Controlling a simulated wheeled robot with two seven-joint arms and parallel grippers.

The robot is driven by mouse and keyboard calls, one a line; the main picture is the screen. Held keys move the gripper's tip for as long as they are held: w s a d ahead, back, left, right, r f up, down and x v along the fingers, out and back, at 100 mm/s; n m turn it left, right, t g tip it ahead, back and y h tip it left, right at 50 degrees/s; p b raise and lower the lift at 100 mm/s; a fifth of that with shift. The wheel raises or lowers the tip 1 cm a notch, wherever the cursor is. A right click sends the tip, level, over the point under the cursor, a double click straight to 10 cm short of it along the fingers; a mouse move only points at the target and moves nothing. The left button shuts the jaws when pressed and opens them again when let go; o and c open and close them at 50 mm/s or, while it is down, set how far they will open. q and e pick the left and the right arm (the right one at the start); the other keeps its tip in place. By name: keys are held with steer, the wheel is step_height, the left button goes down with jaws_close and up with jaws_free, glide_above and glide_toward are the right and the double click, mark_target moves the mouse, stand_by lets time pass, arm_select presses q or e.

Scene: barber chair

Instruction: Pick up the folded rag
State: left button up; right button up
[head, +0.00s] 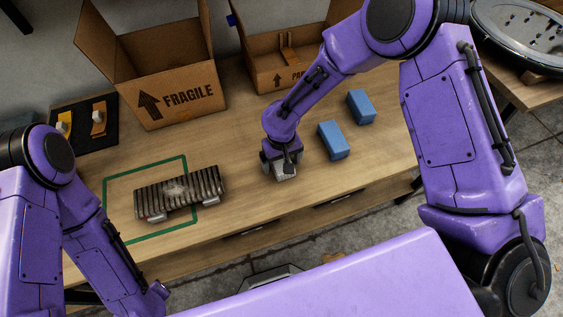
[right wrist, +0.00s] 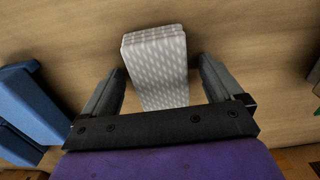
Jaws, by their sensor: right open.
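The folded rag (right wrist: 157,62) is a pale grey patterned stack of cloth lying on the wooden table (head: 245,195). In the right wrist view it lies between the two open fingers of my right gripper (right wrist: 160,85), with a gap to each side. In the head view my right gripper (head: 280,172) is right above the rag (head: 286,174) and hides part of it. The height left between fingers and table is hard to tell. My left arm shows at the left of the head view, but its gripper is not visible.
Two blue blocks (head: 333,141) (head: 361,106) lie right of my right gripper. A ribbed metal part (head: 180,192) lies partly on a green outline. Open cardboard boxes (head: 180,97) (head: 268,72) stand behind. A black mat (head: 85,142) holds small items at the back left.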

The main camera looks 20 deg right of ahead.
steer(key=c, duration=1)
steer(key=shift+c, duration=0.2)
steer(key=shift+r, duration=0.1)
steer(key=shift+r, duration=0.35)
steer(key=s+a+r+b, duration=0.1)
steer(key=s+a+r, duration=0.5)
steer(key=a+r, duration=0.6)
steer(key=shift+a, duration=0.35)
